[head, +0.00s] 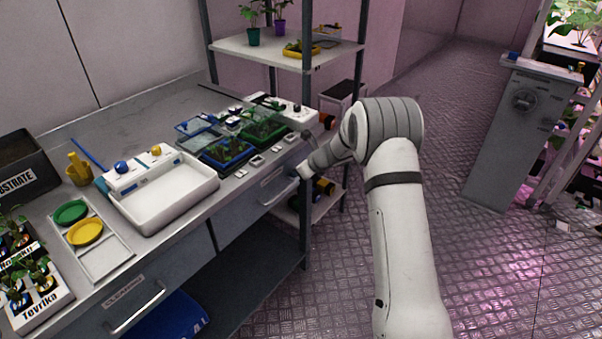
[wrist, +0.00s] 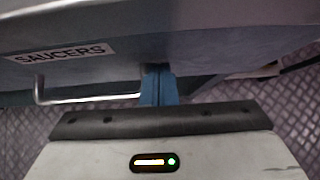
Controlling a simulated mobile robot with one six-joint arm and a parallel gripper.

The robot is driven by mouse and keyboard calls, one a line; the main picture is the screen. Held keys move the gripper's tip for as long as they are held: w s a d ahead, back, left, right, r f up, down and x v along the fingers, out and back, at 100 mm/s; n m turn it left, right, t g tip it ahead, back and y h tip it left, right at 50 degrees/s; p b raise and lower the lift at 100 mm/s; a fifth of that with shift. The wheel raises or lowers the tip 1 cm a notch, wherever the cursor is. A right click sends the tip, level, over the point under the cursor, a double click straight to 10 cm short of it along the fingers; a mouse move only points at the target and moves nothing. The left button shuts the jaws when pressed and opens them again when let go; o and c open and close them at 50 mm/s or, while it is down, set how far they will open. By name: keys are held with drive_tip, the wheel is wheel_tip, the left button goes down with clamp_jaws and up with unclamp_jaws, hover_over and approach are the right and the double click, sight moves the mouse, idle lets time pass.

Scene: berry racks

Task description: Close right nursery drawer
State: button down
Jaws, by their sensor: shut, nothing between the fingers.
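The right nursery drawer (head: 236,220) is a grey front under the right part of the bench, with a bar handle (head: 280,190). In the wrist view its front (wrist: 215,52) carries a label reading SAUCERS (wrist: 62,53), and the handle (wrist: 90,98) runs below it. My gripper (wrist: 157,72) has its blue fingers shut and empty. They are at the lower part of the drawer front, just right of the handle; contact is not clear. In the head view my gripper end (head: 302,172) is at the drawer's right side. The drawer looks nearly flush with the bench; any small gap cannot be told.
The left drawer (head: 137,298) looks closed. The bench (head: 150,115) holds a white tray (head: 150,222), green seedling trays and a dark box (head: 22,170). A shelf post (head: 306,130) stands close to my gripper. The floor (head: 490,250) on the right is clear.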

drive_tip(key=shift+w+a+r, duration=0.1)
drive_tip(key=shift+w+r, duration=0.15)
drive_tip(key=shift+r, duration=0.15)
